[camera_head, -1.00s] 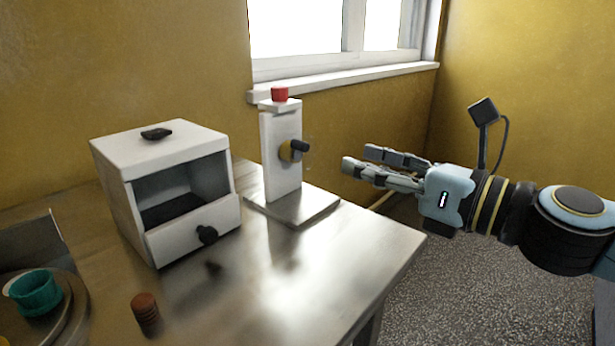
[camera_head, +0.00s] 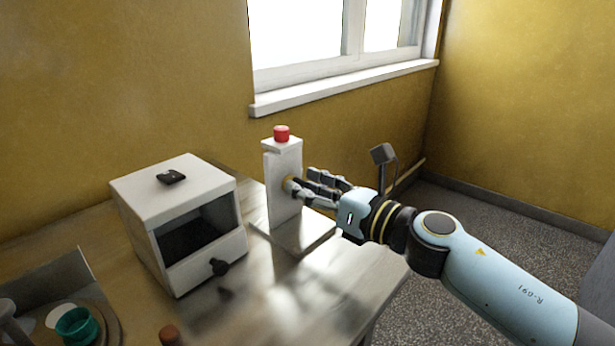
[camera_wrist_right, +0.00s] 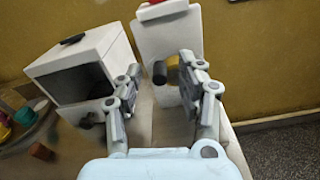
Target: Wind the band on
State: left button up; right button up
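A white upright stand (camera_head: 283,205) with a red knob (camera_head: 281,133) on top rises from a flat base on the table. A crank with a yellow hub (camera_head: 288,183) is on its face; its dark handle (camera_wrist_right: 160,73) shows clearly in the right wrist view. My right gripper (camera_head: 306,183) is at the crank, fingers pointing at the stand. In the wrist view its fingers are spread, with the handle between them and gaps visible. The fingers partly hide the crank in the head view. No band can be made out. My left gripper is not in view.
A white box (camera_head: 180,183) with an open front and a dark knob (camera_head: 218,267) stands left of the stand. A teal cup (camera_head: 77,325) and a brown piece (camera_head: 169,335) are at the lower left. The table's right edge lies under my right arm.

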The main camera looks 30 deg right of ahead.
jog(key=shift+w+a, duration=0.1)
jog(key=shift+w, duration=0.05)
jog(key=shift+c, duration=0.3)
grip_shut()
jog(key=shift+m, duration=0.3)
